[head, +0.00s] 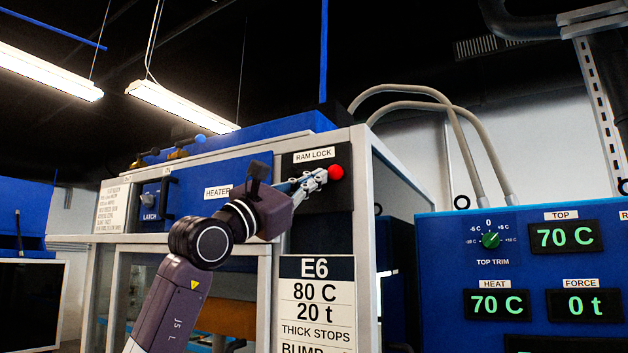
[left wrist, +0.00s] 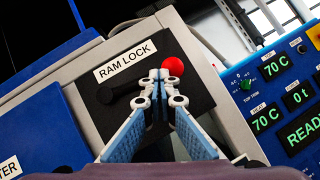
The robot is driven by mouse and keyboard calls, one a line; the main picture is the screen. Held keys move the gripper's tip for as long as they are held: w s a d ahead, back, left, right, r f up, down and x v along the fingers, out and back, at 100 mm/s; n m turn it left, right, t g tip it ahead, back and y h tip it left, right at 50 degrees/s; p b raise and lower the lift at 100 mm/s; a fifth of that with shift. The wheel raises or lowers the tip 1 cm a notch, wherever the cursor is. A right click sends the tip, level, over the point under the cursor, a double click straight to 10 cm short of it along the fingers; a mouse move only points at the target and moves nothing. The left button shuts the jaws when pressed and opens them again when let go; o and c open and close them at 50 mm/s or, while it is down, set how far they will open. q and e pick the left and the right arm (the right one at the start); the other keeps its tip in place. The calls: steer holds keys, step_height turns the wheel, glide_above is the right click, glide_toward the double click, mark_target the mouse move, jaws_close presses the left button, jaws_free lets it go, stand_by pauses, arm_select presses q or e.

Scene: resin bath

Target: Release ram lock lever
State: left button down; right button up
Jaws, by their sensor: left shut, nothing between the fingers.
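The ram lock lever shows in the left wrist view as a dark bar with a red knob (left wrist: 173,66) at its right end and a round dark pivot (left wrist: 106,95) at its left. It sits on a black plate under the RAM LOCK label (left wrist: 125,61). In the head view the red knob (head: 336,173) is just right of my left fingertips. My left gripper (head: 318,177) is shut and empty, its fingertips (left wrist: 154,82) overlapping the lever just left of the knob. Contact cannot be told. The gripper hides part of the bar. My right gripper is out of view.
The grey-framed press has a blue front, a LATCH switch (head: 150,201) and an E6 sign (head: 317,300) below the lock. A blue control panel (head: 490,275) with green readouts stands to the right. Hoses (head: 440,105) arch behind it.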

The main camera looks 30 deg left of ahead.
arm_select(q)
steer(key=shift+d, duration=0.15)
steer(key=v, duration=1.2)
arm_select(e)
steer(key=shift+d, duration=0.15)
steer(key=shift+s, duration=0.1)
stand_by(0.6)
